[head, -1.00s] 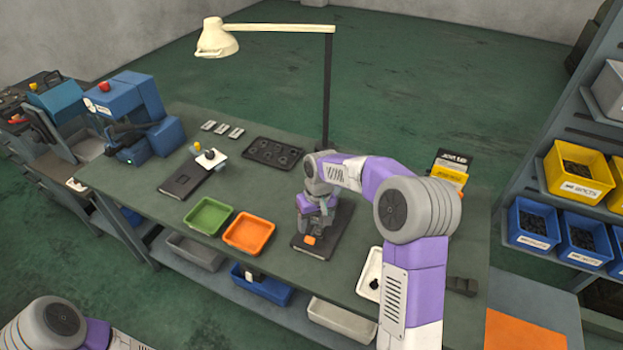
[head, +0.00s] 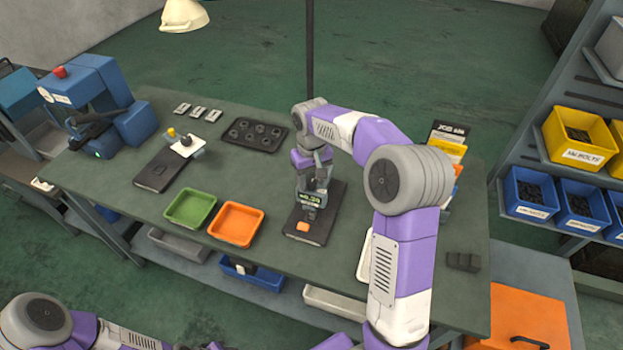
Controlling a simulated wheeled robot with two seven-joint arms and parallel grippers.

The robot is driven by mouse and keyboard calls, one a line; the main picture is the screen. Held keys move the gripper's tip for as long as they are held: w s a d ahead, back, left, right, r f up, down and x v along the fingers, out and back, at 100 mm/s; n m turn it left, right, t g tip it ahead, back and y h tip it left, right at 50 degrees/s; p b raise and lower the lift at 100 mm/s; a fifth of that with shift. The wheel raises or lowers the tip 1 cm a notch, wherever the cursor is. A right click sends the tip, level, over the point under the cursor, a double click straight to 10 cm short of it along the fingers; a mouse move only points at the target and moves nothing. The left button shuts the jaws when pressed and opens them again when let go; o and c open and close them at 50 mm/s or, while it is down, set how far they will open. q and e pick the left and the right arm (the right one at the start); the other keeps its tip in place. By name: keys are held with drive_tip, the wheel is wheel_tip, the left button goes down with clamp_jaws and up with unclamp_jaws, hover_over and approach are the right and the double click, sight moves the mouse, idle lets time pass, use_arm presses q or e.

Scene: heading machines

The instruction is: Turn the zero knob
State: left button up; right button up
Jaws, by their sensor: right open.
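A small dial-type gauge with a lit greenish display (head: 310,198) stands on a dark base plate (head: 327,222). An orange piece (head: 302,227) sits at the plate's front. The zero knob cannot be made out; it is too small or hidden by the gripper. My right gripper (head: 314,180) points down at the gauge's upper part, open, with its fingers around or just in front of it; contact cannot be told. My left arm shows at the bottom left, with its gripper out of view.
A green tray (head: 191,208) and an orange tray (head: 237,224) lie left of the gauge. A second dark plate with a small fixture (head: 164,169), a black holed tray (head: 254,134) and a blue machine (head: 97,105) stand farther left. A lamp pole (head: 309,60) rises behind.

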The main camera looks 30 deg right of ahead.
drive_tip(key=shift+s, duration=0.1)
drive_tip(key=shift+c, duration=0.2)
clamp_jaws()
drive_tip(key=shift+m, duration=0.4)
idle(0.4)
drive_tip(key=m+p, duration=0.2)
drive_tip(key=m, duration=0.2)
drive_tip(key=shift+m, duration=0.3)
drive_tip(key=m+p, duration=0.1)
drive_tip(key=m, duration=0.5)
drive_tip(key=shift+p, duration=0.35)
drive_tip(key=shift+m, duration=0.3)
